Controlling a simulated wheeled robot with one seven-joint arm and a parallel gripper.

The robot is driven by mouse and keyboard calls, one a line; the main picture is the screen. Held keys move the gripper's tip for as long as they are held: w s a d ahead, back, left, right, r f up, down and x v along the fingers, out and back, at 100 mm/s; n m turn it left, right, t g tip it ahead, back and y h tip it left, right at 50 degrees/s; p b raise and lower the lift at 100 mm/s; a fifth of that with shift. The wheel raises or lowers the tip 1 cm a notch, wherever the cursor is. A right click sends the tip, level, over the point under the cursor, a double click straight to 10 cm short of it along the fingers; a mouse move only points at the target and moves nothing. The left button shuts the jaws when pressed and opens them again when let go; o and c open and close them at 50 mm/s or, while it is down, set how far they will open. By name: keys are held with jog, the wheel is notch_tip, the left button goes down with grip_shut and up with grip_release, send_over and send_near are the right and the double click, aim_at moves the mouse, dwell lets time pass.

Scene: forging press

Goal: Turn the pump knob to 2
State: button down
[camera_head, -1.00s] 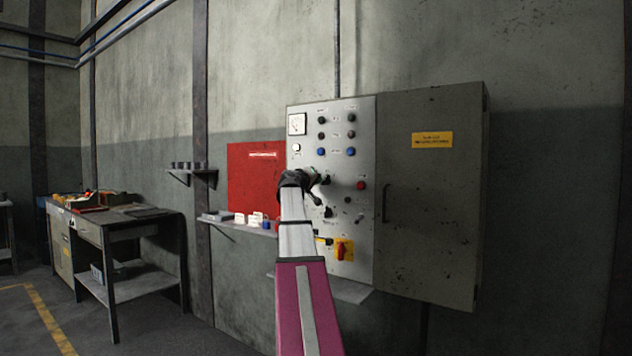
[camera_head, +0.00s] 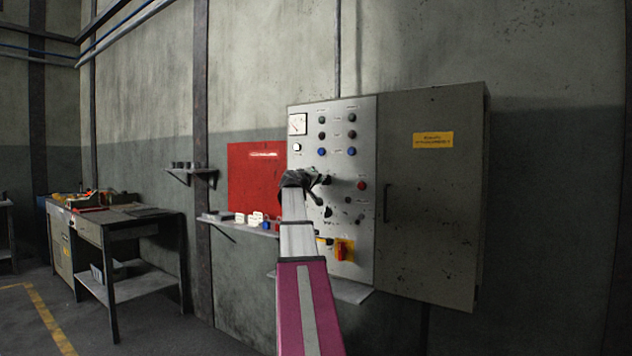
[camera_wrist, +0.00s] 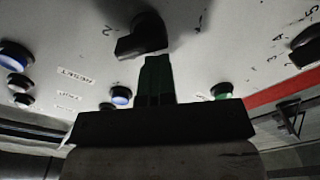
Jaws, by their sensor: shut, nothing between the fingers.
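A black knob (camera_wrist: 143,36) is at the top centre of the wrist view, on the grey control panel (camera_wrist: 75,35). Marks stand on either side of it; I cannot read them surely, and no pump label is legible. My gripper (camera_wrist: 155,62) is shut and empty, its dark fingertips right at the knob's lower edge; I cannot tell whether they touch it. In the head view my gripper (camera_head: 323,180) is in front of the panel's middle and hides part of it, including whatever knob lies behind it.
Another black knob (camera_wrist: 308,45) with numbers round it is at the right of the wrist view. Blue (camera_wrist: 121,95) and green (camera_wrist: 221,91) buttons are nearby. In the head view a yellow-backed red switch (camera_head: 341,250) is low on the panel. A grey cabinet (camera_head: 430,200) adjoins it.

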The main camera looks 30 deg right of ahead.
jog(key=shift+s+d+f+g, duration=0.15)
jog(key=shift+s+d, duration=0.05)
jog(key=shift+s, duration=0.5)
jog(key=shift+s+d+f+g, duration=0.1)
jog(key=shift+s+d+g, duration=0.05)
jog(key=shift+s, duration=0.5)
jog(key=shift+s+d, duration=0.1)
jog(key=shift+s, duration=0.2)
jog(key=shift+s+d+f, duration=0.1)
jog(key=shift+s+f, duration=0.2)
jog(key=shift+f, duration=0.25)
dwell(0.9)
jog(key=shift+w+r, duration=0.1)
jog(key=shift+w+a+r, duration=0.4)
jog(key=shift+w+r, duration=0.15)
jog(key=shift+s+a+r, duration=0.15)
jog(key=shift+s+a, duration=0.45)
jog(key=shift+a, duration=0.2)
send_near(326, 179)
jog(key=shift+w, duration=0.7)
jog(key=shift+a+r, duration=0.25)
jog(key=shift+r, duration=0.05)
